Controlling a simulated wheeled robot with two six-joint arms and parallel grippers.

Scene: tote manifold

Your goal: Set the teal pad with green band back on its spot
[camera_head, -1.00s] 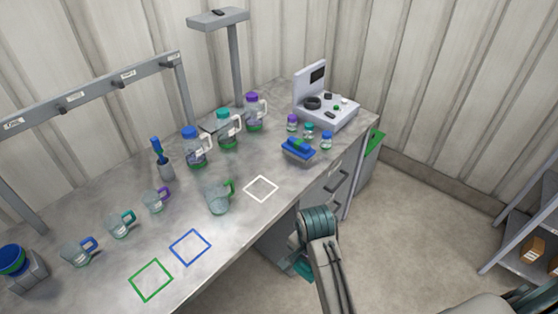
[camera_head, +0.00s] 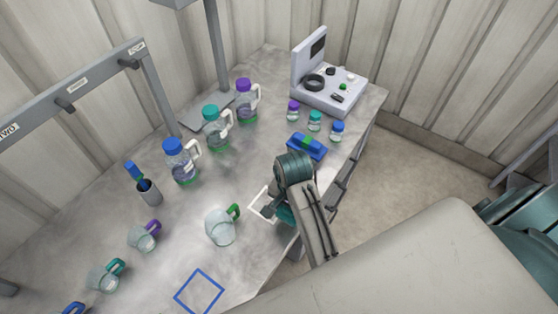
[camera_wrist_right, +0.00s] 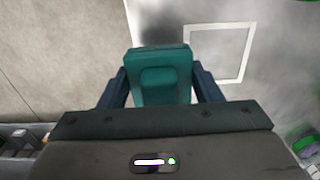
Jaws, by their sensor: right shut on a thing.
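A teal pad (camera_wrist_right: 160,72) is between the dark fingers of my right gripper (camera_wrist_right: 160,88) in the right wrist view. No green band shows on the side I see. In the head view, my right gripper (camera_head: 277,210) is at the bench's front edge, beside the white square outline (camera_head: 256,197), and partly hides the pad (camera_head: 286,214). The outline also shows in the right wrist view (camera_wrist_right: 245,55), just right of the pad and beyond it. The pad's underside and its height above the bench are hidden. My left gripper is out of view.
A blue pad with a green band (camera_head: 306,146) lies behind my right gripper. A green-handled jug (camera_head: 220,228) stands left of the white outline. A blue square outline (camera_head: 199,292) is nearer. Capped pitchers (camera_head: 181,164) and small jars (camera_head: 315,121) stand farther back.

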